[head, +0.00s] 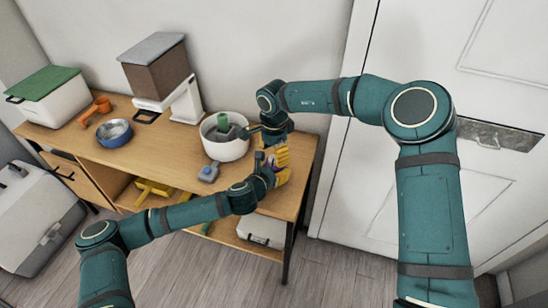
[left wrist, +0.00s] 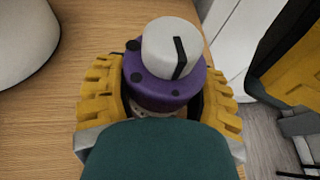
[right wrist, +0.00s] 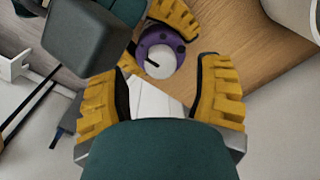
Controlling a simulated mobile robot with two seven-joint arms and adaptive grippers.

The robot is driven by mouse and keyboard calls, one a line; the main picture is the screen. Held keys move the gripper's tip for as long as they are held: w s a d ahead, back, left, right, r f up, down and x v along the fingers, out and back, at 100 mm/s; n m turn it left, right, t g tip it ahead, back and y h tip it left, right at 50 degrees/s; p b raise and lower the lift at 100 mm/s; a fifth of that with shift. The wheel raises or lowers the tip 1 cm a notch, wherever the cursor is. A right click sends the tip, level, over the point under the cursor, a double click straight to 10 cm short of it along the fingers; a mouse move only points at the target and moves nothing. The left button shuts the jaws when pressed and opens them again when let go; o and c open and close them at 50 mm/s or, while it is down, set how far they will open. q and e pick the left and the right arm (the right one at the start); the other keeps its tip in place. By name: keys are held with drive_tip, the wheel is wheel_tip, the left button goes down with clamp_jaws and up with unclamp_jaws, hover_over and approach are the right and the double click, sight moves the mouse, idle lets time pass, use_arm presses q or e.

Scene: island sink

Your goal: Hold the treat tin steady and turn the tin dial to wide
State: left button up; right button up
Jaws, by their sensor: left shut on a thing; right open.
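The treat tin (left wrist: 165,92) is purple with dark dots of differing size around its top. It stands upright near the right end of the wooden table. Its white dial (left wrist: 168,42) has a black pointer line; it also shows in the right wrist view (right wrist: 158,64). My left gripper (left wrist: 160,105) is shut around the tin's body, one yellow finger on each side. My right gripper (right wrist: 160,100) is open and empty, with its fingers apart facing the dial and not closed on it. In the head view the grippers (head: 277,160) largely hide the tin.
A white pot (head: 236,150) with a green object in it stands left of the grippers, near a small grey-blue item (head: 208,173). A feeder (head: 158,75), blue bowl (head: 114,133), orange scoop (head: 95,110) and green-lidded bin (head: 48,95) stand farther left. The table's right edge is close.

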drive_tip(key=shift+f, duration=1.2)
clamp_jaws()
